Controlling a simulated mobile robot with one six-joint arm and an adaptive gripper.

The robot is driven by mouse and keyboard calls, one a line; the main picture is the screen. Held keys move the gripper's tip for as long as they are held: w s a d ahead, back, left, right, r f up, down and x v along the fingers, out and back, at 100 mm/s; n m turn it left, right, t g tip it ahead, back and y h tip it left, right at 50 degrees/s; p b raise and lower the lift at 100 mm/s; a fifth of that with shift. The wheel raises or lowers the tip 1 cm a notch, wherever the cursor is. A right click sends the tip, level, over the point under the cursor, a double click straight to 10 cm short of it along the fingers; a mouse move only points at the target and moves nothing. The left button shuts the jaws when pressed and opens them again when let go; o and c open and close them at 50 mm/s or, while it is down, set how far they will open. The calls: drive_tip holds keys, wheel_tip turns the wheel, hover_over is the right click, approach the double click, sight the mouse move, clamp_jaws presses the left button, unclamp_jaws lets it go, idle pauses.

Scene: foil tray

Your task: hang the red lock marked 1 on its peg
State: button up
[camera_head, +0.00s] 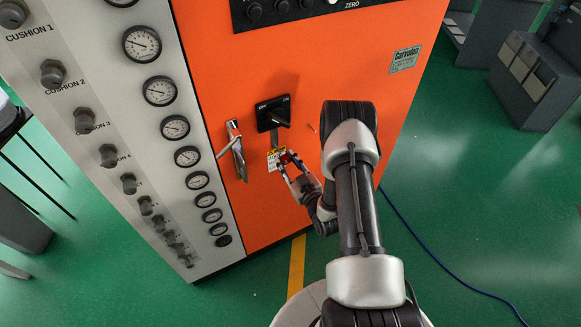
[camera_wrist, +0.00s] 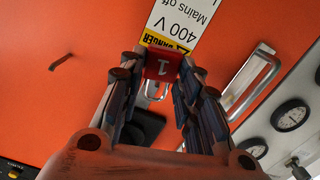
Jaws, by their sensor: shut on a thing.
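The red lock marked 1 (camera_wrist: 163,64) is between my gripper's fingertips (camera_wrist: 160,78) in the wrist view. Its metal shackle (camera_wrist: 153,92) points toward the bottom of that picture, and its 1 appears upside down. In the head view my gripper (camera_head: 289,166) is shut on the lock, of which only a bit of red (camera_head: 285,158) shows, in front of the orange cabinet below the black switch (camera_head: 272,114). A small thin peg (camera_head: 311,127) sticks out of the cabinet right of the switch; it also shows left of my gripper in the wrist view (camera_wrist: 62,61).
A yellow and white danger label (camera_head: 273,159) is behind the lock. A metal door handle (camera_head: 234,150) stands out left of my gripper. A grey panel with several gauges (camera_head: 175,127) and knobs is farther left. The orange face around the peg is clear.

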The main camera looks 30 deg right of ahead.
sight(286, 162)
drive_tip(key=shift+w, duration=1.05)
drive_tip(key=shift+w+f+b, duration=0.4)
drive_tip(key=shift+w+b, duration=0.25)
drive_tip(key=shift+b, duration=0.2)
drive_tip(key=o, duration=1.2)
drive_tip(key=s, duration=1.2)
drive_tip(key=shift+a+r, duration=0.2)
drive_tip(key=shift+r, duration=0.1)
